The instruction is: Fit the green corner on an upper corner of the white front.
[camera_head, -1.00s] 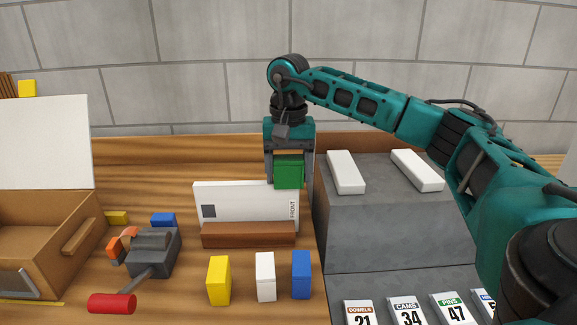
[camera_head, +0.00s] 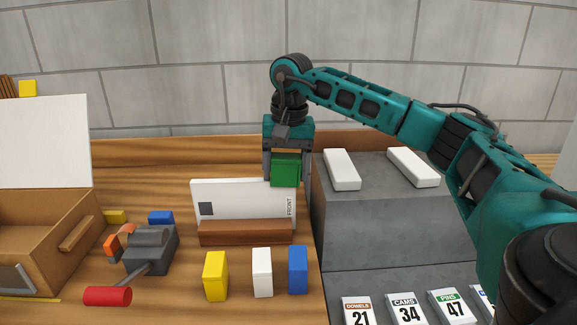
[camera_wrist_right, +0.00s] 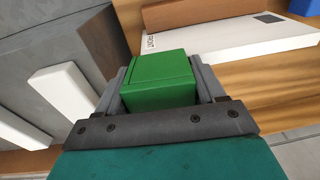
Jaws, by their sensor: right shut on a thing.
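The white front (camera_head: 240,204) stands upright in a brown wooden holder (camera_head: 245,233), with a dark square at its left and the word FRONT at its right end. The green corner (camera_head: 285,171) is at the front's upper right corner. My right gripper (camera_head: 287,177) is shut on the green corner, pointing down. In the right wrist view the green corner (camera_wrist_right: 160,82) sits between both fingers, and the white front (camera_wrist_right: 225,38) lies just beyond it. Whether the corner touches the front or is seated on it, I cannot tell. My left gripper is not in view.
A grey block (camera_head: 380,215) with two white bars stands close to the right of the gripper. Yellow (camera_head: 215,276), white (camera_head: 262,272) and blue (camera_head: 298,270) blocks stand in front of the holder. A clamp with a red handle (camera_head: 108,296) and a wooden box (camera_head: 50,235) are at left.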

